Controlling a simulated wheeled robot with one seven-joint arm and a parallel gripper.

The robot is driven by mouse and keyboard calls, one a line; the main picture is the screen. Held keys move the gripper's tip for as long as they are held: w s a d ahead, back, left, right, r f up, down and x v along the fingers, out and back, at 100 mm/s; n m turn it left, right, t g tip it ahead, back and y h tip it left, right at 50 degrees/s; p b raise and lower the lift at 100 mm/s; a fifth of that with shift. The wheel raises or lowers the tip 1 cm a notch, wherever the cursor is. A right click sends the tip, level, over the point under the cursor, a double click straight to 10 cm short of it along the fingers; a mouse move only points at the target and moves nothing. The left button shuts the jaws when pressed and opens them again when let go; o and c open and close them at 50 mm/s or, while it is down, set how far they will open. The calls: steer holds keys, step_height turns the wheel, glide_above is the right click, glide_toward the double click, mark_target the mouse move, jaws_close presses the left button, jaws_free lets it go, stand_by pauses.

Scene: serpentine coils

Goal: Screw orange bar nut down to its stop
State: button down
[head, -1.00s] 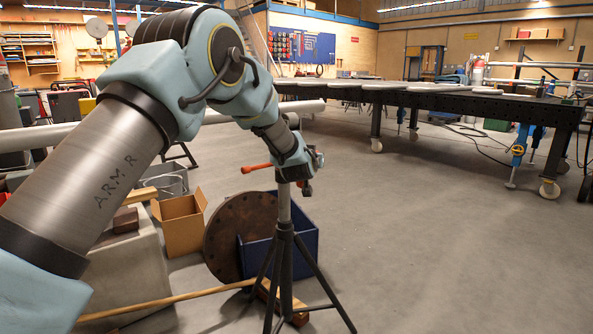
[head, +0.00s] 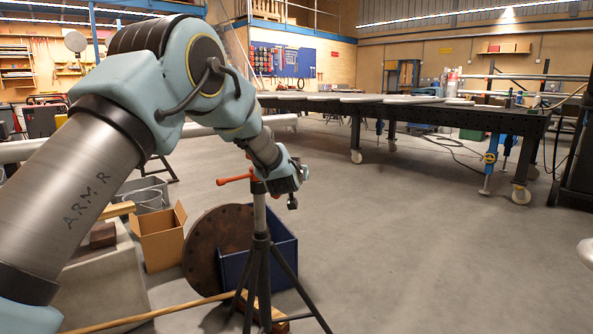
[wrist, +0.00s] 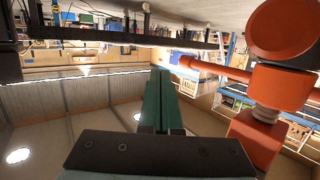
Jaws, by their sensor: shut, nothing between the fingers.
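The orange bar nut (head: 237,180) sits at the top of the grey post (head: 260,212) of a black tripod stand (head: 257,265). Its bar sticks out to the left in the head view, and my wrist partly hides its hub. In the wrist view the orange bar nut (wrist: 284,87) is large at the right, its bar running left toward the fingers. My gripper (wrist: 158,76) is shut and empty, its green fingers together, beside the nut with a gap visible. In the head view my arm's end covers the right side of the stand's top.
A blue bin (head: 234,268), a round rusty disc (head: 205,245) and a cardboard box (head: 160,246) stand close around the tripod. A wooden pole (head: 150,314) lies on the floor at the front. A long dark workbench (head: 470,117) stands back right.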

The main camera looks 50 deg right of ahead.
steer(key=s+r, duration=0.1)
steer(key=s, duration=0.7)
steer(key=shift+s+a+r, duration=0.25)
steer(key=shift+a+r, duration=0.15)
steer(key=w+a+f+n+y, duration=0.2)
steer(key=w+a+y, duration=0.1)
steer(key=w+a, duration=1.05)
steer(key=w+a+f+n+g+y, duration=0.1)
steer(key=w+a+f+y, duration=0.1)
steer(key=a, duration=0.9)
steer(key=w+a+f+n+g+y, duration=0.1)
steer(key=w+a+f+y, duration=0.15)
steer(key=a, duration=0.95)
steer(key=s+a+f+n+g+y, duration=0.1)
steer(key=s+a, duration=0.1)
steer(key=a, duration=0.6)
steer(key=s+a+f+n+g+y, duration=0.1)
steer(key=s+a+n+y, duration=0.1)
steer(key=a, duration=0.7)
steer(key=s+a+f+n+g+y, duration=0.2)
steer(key=s+a+n+g, duration=0.1)
steer(key=s+a, duration=1.1)
step_height(320, 180, up, 21)
steer(key=w+a+p, duration=0.1)
steer(key=a+p, duration=0.1)
steer(key=p, duration=1.9)
steer(key=shift+w+a+r+p, duration=0.15)
steer(key=shift+w+p, duration=0.15)
